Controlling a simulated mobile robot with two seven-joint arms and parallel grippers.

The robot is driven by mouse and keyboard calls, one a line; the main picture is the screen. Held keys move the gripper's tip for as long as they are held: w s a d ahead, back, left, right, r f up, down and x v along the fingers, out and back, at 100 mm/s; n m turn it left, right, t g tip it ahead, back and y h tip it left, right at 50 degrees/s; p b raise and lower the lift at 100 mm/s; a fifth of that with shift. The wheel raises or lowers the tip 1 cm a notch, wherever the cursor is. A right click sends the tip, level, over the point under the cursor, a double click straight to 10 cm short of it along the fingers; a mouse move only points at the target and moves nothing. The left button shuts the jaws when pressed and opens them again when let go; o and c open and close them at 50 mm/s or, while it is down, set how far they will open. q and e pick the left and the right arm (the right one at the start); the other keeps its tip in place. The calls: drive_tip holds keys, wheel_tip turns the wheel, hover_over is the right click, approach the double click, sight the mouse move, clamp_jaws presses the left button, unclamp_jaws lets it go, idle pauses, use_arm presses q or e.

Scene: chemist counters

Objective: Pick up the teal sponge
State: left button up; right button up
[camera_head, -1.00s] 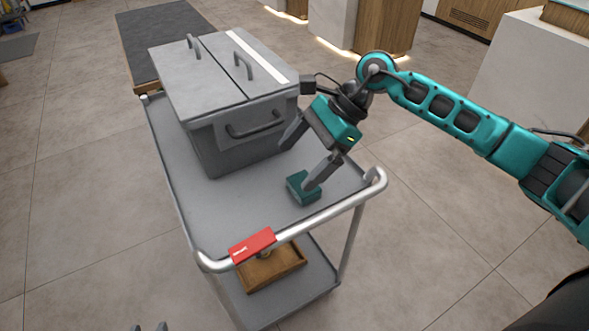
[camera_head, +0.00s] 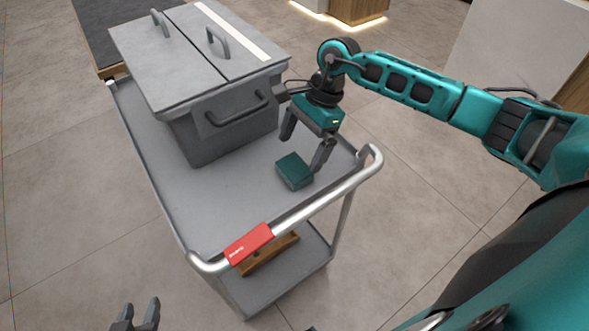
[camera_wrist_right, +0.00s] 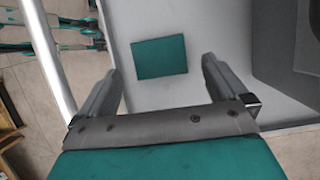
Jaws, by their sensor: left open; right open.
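The teal sponge (camera_head: 294,171) lies flat on the grey top shelf of the cart, near its handle end. It also shows in the right wrist view (camera_wrist_right: 160,57), beyond and between the open fingers. My right gripper (camera_head: 304,154) is open above the shelf, with its fingers over and beside the sponge. In the right wrist view the gripper (camera_wrist_right: 160,80) holds nothing. My left gripper (camera_head: 135,315) is open and empty at the bottom edge of the head view, away from the cart.
A large grey lidded box (camera_head: 205,125) stands on the cart's top shelf (camera_head: 215,200) beside my right gripper. The cart has a metal rail with a red label (camera_head: 249,243). A wooden tray (camera_head: 268,255) sits on the lower shelf. Floor is clear left of the cart.

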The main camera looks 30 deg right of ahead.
sight(294, 167)
drive_tip(key=x, duration=0.4)
drive_tip(key=shift+f, duration=0.4)
drive_tip(key=shift+c, duration=0.4)
drive_tip(key=c, duration=0.9)
drive_tip(key=shift+c, duration=0.2)
drive_tip(key=shift+r, duration=0.1)
wheel_tip(294, 167, up, 20)
drive_tip(key=shift+f+p, duration=0.1)
drive_tip(key=shift+p, duration=0.4)
